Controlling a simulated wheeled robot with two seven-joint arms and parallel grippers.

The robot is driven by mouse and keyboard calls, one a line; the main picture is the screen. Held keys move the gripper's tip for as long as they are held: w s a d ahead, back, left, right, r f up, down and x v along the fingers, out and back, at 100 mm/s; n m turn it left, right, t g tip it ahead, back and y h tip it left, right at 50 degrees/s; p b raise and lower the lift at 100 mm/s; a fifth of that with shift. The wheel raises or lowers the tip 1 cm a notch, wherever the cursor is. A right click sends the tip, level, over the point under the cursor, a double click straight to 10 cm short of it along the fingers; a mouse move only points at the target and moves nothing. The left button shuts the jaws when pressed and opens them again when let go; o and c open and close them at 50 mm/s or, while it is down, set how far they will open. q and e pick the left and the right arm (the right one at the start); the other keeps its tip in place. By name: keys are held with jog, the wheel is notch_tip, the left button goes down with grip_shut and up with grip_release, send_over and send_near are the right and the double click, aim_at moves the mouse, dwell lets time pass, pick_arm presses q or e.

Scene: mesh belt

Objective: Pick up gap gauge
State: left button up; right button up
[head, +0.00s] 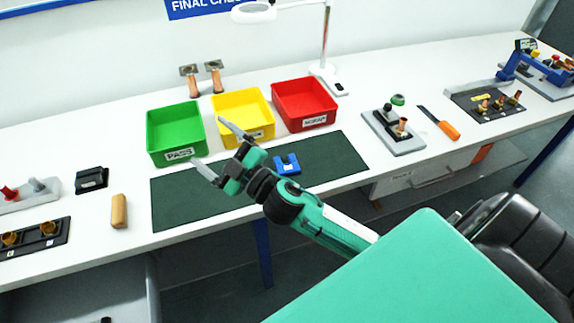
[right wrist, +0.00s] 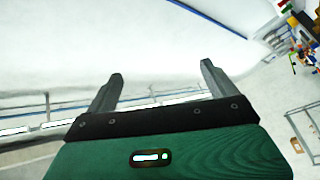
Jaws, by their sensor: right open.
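The gap gauge appears to be the small blue notched block (head: 287,165) lying on the dark green mat (head: 335,155). My right gripper (head: 209,144) is open and empty in the head view, its fingers pointing left. In the picture its fingertips lie to the left of the blue block, in front of the green and yellow bins. The right wrist view shows the two spread fingers (right wrist: 162,76) with nothing between them; the block is not visible there. My left gripper is not in view.
Green PASS (head: 155,145), yellow (head: 220,105) and red SCRAP (head: 288,97) bins stand behind the mat. A black box (head: 91,180) and a wooden block (head: 119,212) lie left. A grey fixture (head: 394,131) and an orange-handled tool (head: 449,131) lie right. A lamp (head: 326,40) stands behind.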

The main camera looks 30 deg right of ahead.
jog(key=a+r+n+g+y, duration=0.3)
jog(key=a+n+g+y, duration=0.15)
jog(key=n+y, duration=0.4)
jog(key=n+g+h+p, duration=0.3)
jog(key=n+g+h, duration=0.8)
jog(key=g+h, duration=0.45)
send_over(287, 164)
jog(key=shift+h, duration=0.3)
jog(key=f, duration=1.9)
jog(key=shift+d, duration=0.2)
jog(key=shift+f, duration=0.25)
jog(key=f+p, duration=0.1)
jog(key=f, duration=0.1)
jog(key=f+p, duration=0.1)
jog(key=f, duration=0.1)
jog(key=shift+s+a+p, duration=0.1)
jog(key=shift+a+p, duration=0.15)
jog(key=shift+p, duration=0.1)
jog(key=shift+f, duration=0.35)
